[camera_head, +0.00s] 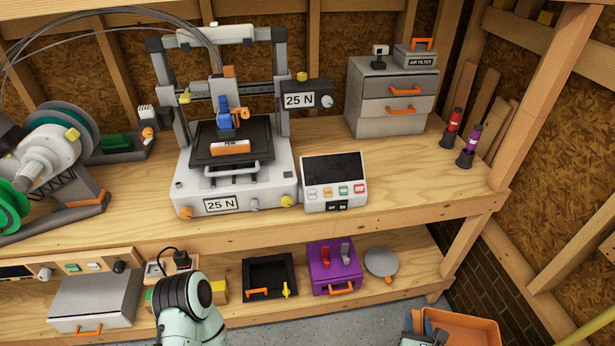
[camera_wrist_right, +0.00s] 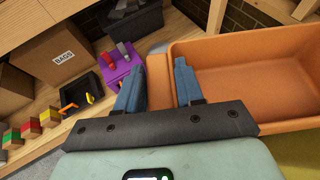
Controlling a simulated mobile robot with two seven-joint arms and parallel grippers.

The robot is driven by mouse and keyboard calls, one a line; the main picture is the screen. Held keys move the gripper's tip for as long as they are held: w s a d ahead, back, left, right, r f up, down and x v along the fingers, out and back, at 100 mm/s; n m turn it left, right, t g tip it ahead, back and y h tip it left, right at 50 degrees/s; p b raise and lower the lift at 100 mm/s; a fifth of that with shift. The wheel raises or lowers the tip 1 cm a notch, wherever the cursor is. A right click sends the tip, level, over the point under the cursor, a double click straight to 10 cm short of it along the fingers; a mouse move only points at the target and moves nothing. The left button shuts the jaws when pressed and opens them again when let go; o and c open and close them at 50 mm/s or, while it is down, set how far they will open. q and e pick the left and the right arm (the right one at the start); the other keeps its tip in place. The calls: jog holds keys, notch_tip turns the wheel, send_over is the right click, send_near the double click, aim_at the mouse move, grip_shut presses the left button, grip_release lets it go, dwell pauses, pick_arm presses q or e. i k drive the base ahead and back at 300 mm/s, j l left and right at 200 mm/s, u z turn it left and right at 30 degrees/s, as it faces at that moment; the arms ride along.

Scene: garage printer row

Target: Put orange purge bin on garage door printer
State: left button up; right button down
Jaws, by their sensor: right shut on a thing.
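The orange purge bin (camera_head: 465,328) is at the bottom right of the head view, partly cut off by the frame. My right gripper (camera_head: 427,324) is at its left side. In the right wrist view the two blue fingers (camera_wrist_right: 158,88) are shut on the wall of the bin (camera_wrist_right: 245,75), whose visible inside is empty. A white open-frame printer (camera_head: 235,185) labelled 25 N stands on the bench, with a dark bed and a blue part on it. It is the only printer in the head view. My left arm shows at the bottom, its gripper out of view.
A control panel (camera_head: 335,183) stands right of the printer, a grey drawer unit (camera_head: 392,98) behind. A spool machine (camera_head: 50,165) is at left. Bare bench (camera_head: 415,175) lies right of the panel. The lower shelf holds a purple box (camera_head: 333,266) and black tray (camera_head: 269,275).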

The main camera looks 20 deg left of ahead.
aim_at(167, 191)
jog(key=l+u, duration=0.15)
jog(key=u, duration=0.3)
jog(key=l+u, duration=0.15)
jog(key=u, duration=0.3)
jog(key=l+u, duration=0.15)
jog(key=u, duration=0.3)
jog(key=l+u, duration=0.15)
jog(key=u, duration=0.3)
jog(key=l+u, duration=0.15)
jog(key=u, duration=0.3)
jog(key=k+l+u, duration=0.1)
jog(key=u, duration=0.35)
